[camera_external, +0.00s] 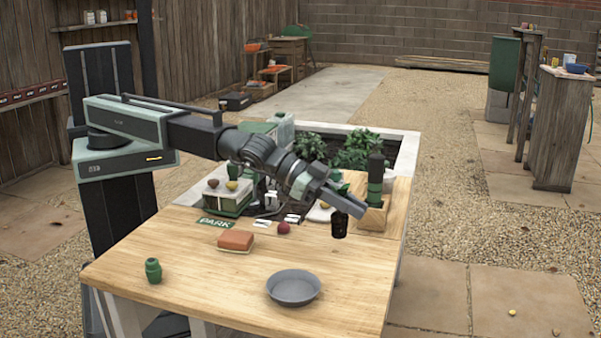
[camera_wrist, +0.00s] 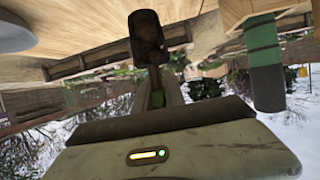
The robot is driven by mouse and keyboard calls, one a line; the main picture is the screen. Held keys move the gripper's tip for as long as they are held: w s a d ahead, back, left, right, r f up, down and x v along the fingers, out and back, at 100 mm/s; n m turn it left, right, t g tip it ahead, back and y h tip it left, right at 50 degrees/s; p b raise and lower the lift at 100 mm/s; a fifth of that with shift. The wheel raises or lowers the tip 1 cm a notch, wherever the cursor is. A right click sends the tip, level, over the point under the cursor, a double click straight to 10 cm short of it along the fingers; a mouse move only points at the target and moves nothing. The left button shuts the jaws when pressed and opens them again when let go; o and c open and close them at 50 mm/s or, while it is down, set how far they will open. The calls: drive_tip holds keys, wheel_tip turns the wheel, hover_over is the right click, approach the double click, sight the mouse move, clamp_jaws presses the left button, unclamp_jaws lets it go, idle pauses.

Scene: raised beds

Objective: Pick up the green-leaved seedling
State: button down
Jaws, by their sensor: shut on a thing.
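The green-leaved seedling shows as a dark root plug (camera_external: 339,226) hanging just below my gripper (camera_external: 347,206), with green leaves (camera_external: 341,187) above it. My gripper is shut on the seedling and holds it at the back right of the wooden table. The plug looks raised off the tabletop. In the wrist view the dark plug (camera_wrist: 147,35) is at the top centre, beyond the finger (camera_wrist: 158,92). Most of the stem is hidden by the jaws.
A wooden holder (camera_external: 371,219) with a green-and-black cylinder (camera_external: 375,178) stands close right of the seedling. A grey dish (camera_external: 293,288), brick-like orange block (camera_external: 236,240), dark red ball (camera_external: 284,228) and green jar (camera_external: 153,271) sit on the table (camera_external: 205,285). Front right is clear.

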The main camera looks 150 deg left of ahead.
drive_tip(key=s+d+r, duration=0.1)
drive_tip(key=s+d, duration=0.4)
drive_tip(key=s, duration=0.4)
drive_tip(key=shift+p, duration=0.4)
drive_tip(key=shift+s, duration=0.1)
